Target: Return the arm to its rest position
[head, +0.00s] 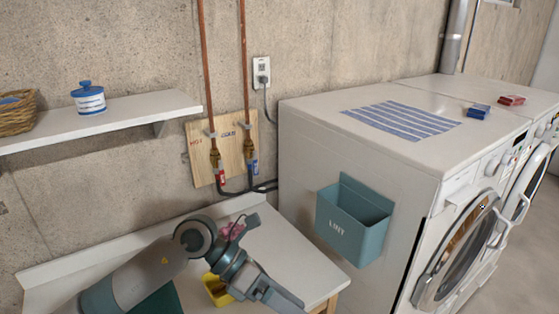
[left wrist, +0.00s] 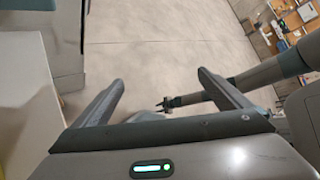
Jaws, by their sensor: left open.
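My left arm comes in from the lower left in the head view, over the white counter (head: 285,255). My left gripper (head: 278,293) is near the counter's front right part, pointing to the lower right. Another arm with a small dark gripper (left wrist: 165,103), which looks like my right one, reaches in from the right in that view. It is too small to tell whether it is open.
A yellow container (head: 217,291) and a pinkish item (head: 232,231) are partly hidden behind my left arm. A teal lint bin (head: 352,222) hangs on the washer side (head: 310,170), right of the gripper. A shelf (head: 130,112) is on the wall. The floor (left wrist: 160,45) looks clear.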

